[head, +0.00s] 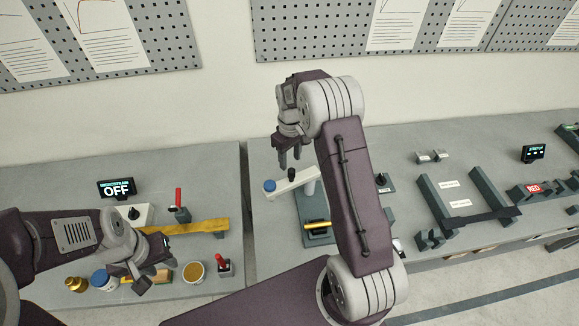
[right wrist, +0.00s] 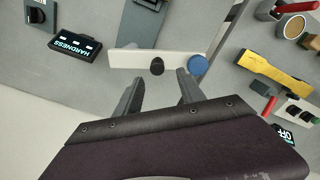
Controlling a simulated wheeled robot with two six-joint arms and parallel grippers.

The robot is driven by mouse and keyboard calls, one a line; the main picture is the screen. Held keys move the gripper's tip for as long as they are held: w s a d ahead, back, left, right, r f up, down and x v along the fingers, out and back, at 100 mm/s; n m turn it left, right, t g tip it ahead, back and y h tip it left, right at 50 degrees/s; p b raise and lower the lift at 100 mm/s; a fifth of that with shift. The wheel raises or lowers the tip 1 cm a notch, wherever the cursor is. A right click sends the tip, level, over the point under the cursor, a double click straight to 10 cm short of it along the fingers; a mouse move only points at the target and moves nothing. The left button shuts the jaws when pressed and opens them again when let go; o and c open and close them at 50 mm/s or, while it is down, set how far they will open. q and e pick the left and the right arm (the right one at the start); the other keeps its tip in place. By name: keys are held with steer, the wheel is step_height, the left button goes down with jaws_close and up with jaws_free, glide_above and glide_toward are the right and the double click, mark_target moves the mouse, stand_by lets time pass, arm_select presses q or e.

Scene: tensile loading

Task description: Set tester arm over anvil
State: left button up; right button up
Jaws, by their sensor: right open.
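The tester arm (head: 297,181) is a white bar with a blue round end (head: 269,186) and a small black knob (head: 291,174). In the head view it reaches left from its post, with the blue end beyond the left side of the dark base (head: 318,238). My right gripper (head: 289,162) is open just above the bar. In the right wrist view, its fingertips (right wrist: 160,78) lie on either side of the black knob (right wrist: 157,67), with nothing gripped. I cannot make out the anvil for certain. My left gripper (head: 152,280) hangs low at the left; its jaw gap is unclear.
A yellow bar (head: 318,224) lies on the base. Left of the table seam are a yellow strip (head: 195,226), a tub (head: 193,272), a blue-lidded jar (head: 102,279) and an OFF display (head: 119,188). A HARDNESS display (right wrist: 75,46) stands near the tester. Dark rails (head: 435,205) stand right.

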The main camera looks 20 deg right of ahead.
mark_target(291, 169)
steer(key=f, duration=0.2)
steer(key=f+p, duration=0.1)
steer(key=f, duration=0.1)
steer(key=f+p, duration=0.1)
steer(key=f, duration=0.1)
steer(key=shift+d+f, duration=0.2)
steer(key=shift+d, duration=0.2)
steer(key=shift+a+f, duration=0.25)
steer(key=shift+f, duration=0.2)
steer(key=shift+d, duration=0.15)
steer(key=c, duration=0.9)
jaws_close()
steer(key=shift+w+p, duration=0.1)
steer(key=shift+p, duration=0.2)
